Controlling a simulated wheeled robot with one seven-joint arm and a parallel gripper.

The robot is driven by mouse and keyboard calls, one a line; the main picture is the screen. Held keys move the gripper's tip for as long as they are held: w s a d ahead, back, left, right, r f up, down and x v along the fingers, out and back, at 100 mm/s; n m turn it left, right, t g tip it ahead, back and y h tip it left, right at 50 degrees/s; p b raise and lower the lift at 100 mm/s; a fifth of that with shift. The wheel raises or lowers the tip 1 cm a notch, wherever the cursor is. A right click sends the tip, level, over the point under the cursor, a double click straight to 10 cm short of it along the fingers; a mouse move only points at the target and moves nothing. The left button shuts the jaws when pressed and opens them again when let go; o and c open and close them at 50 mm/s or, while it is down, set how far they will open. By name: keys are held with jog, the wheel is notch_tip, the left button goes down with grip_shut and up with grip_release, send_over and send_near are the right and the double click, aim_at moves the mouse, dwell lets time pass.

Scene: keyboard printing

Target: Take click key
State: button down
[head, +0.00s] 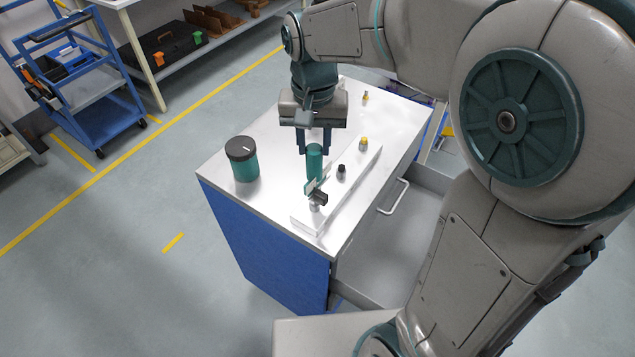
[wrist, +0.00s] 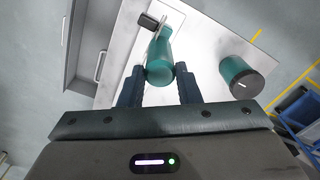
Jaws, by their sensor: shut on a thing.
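A tool with a teal cylindrical handle (head: 314,165), which I take to be the click key, stands roughly upright at the near end of a white strip-shaped holder (head: 306,222). A metal piece and a black block (head: 319,198) show at its lower end. My gripper (head: 314,150) points down from above and is shut on the top of the teal handle. In the wrist view the handle (wrist: 160,62) sits between the two fingers of my gripper (wrist: 159,78). I cannot tell whether the lower end touches the holder.
A teal jar with a black lid (head: 242,160) stands left on the white-topped blue cabinet (head: 222,172). A black-topped piece (head: 341,171) and a yellow-topped piece (head: 363,144) stand on the holder. Another small piece (head: 365,97) is farther back. An open drawer (head: 385,245) juts out right.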

jog(key=shift+r, duration=0.1)
notch_tip(320, 180, up, 4)
jog(key=p, duration=0.3)
dwell(0.3)
dwell(0.4)
jog(key=c, duration=2)
grip_release()
grip_shut()
